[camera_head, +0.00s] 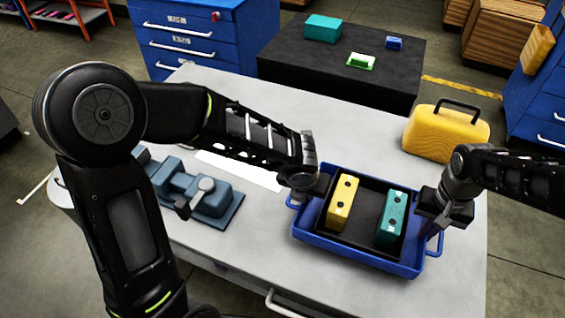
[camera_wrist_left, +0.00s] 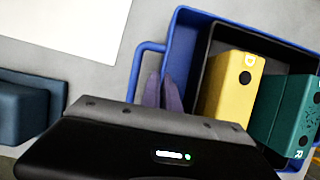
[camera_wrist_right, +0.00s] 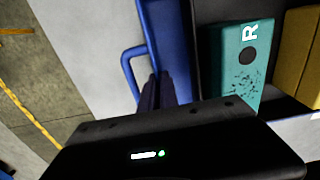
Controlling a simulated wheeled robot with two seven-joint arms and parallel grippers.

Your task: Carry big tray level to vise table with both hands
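The big blue tray (camera_head: 345,252) rests level on the pale table, with a black inner tray (camera_head: 365,190) inside. A yellow block (camera_head: 341,203) and a teal block (camera_head: 390,216) stand in it. My left gripper (camera_head: 297,190) is at the tray's left handle, which also shows in the left wrist view (camera_wrist_left: 141,72). My right gripper (camera_head: 437,222) is at the right handle (camera_head: 435,245). In each wrist view the fingers, left (camera_wrist_left: 162,90) and right (camera_wrist_right: 156,90), look close together beside the handle; whether they clasp it is unclear.
A blue-grey vise (camera_head: 205,197) stands on the pale table (camera_head: 270,240) left of the tray, by a white sheet (camera_head: 240,172). A yellow case (camera_head: 447,133) stands behind right. A black table (camera_head: 340,75) with small objects and blue drawers (camera_head: 195,45) stand beyond.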

